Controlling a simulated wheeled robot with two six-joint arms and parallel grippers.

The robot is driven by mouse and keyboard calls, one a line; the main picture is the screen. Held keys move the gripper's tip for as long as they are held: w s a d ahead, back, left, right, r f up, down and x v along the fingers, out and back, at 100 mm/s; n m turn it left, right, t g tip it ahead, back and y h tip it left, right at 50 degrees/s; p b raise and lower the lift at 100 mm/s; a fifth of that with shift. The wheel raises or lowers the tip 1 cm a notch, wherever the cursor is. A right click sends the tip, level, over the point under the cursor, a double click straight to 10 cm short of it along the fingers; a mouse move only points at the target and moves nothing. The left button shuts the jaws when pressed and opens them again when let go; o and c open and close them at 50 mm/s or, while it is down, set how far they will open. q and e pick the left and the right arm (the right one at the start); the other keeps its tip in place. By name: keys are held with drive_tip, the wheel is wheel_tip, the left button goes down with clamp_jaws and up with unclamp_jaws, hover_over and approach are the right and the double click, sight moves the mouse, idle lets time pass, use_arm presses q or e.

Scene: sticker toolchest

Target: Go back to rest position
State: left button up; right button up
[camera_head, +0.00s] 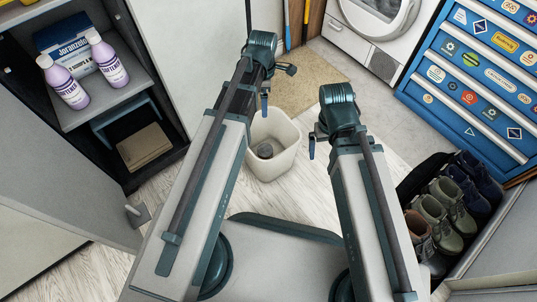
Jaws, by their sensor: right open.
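My two arms reach up and forward from the bottom of the head view, side by side, and fold at their far ends. My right gripper (312,143) hangs under the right arm's dark green end joint, to the right of the bin. It is small and partly hidden, and is open with nothing seen in it. My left gripper (265,101) is mostly hidden behind the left arm's end, above the bin's back rim. I cannot tell whether its jaws are open or shut.
A cream bin (282,164) holding a grey object stands between my arms. An open cabinet with purple bottles (108,60) is at left. A blue stickered toolchest (478,75) and a white washer (370,35) stand at the back right. Shoes (445,215) sit in a dark container at right.

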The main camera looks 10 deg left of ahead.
use_arm(q)
drive_tip(key=shift+f, duration=0.1)
wheel_tip(320, 180, down, 13)
drive_tip(key=b, duration=1.3)
drive_tip(key=shift+f, duration=0.15)
wheel_tip(320, 180, up, 13)
drive_tip(key=s+m+p, duration=0.1)
drive_tip(key=p, duration=1.1)
idle(2.0)
drive_tip(key=shift+s, duration=0.15)
